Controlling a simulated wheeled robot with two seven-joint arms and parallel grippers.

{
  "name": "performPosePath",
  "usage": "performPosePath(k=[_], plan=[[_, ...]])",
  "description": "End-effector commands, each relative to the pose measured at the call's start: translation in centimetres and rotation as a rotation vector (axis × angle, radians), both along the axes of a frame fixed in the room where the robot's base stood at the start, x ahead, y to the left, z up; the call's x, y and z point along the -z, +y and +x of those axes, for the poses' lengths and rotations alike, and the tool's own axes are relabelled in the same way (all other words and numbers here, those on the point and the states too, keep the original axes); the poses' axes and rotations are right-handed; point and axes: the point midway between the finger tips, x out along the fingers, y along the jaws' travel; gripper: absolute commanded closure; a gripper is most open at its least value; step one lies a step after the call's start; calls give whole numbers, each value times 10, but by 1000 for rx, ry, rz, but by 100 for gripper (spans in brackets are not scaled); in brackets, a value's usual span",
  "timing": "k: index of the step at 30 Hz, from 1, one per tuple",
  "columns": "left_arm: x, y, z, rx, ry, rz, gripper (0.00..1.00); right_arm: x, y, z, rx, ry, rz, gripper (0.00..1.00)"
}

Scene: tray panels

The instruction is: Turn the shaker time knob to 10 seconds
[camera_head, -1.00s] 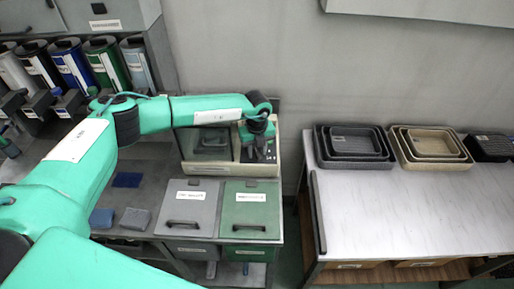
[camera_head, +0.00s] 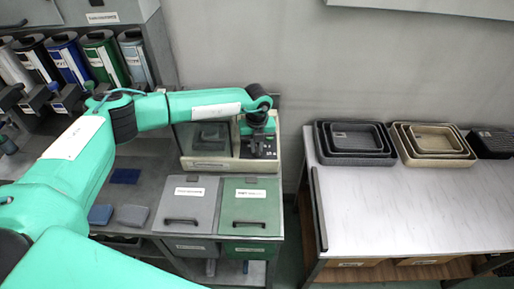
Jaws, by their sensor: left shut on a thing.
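The shaker (camera_head: 210,163) is a beige box with a dark window, standing at the back of the left bench. Its dark control panel (camera_head: 262,149) is on the right part of its front. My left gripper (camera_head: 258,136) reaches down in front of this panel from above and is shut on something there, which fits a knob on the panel. The fingertips and the knob are too small and too covered by the wrist to make out. The knob's setting cannot be read. My right gripper is not in view.
Grey (camera_head: 187,207) and green (camera_head: 249,208) lidded bins stand in front of the shaker. Bottles or dispensers (camera_head: 105,60) line the left rack. Stacked black (camera_head: 352,158) and beige trays (camera_head: 450,160) lie on the right table (camera_head: 400,215), whose front is clear.

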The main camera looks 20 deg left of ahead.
Motion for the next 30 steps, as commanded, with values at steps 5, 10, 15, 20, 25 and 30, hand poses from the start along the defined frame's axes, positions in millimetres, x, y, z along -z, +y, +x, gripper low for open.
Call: performPosePath(k=[5, 10, 15, 20, 25, 30], plan=[[5, 0, 1, 153, -2, -1, 100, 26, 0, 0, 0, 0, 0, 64], [5, 0, 1, 316, -3, -1, 100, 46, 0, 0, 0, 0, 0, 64], [5, 0, 1, 478, -3, -1, 100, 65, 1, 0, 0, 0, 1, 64], [5, 0, 1, 630, -4, -1, 100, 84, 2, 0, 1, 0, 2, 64], [5, 0, 1, 792, -3, -1, 100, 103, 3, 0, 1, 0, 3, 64], [4, 0, 1, 953, -4, -1, 100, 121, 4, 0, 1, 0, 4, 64]])
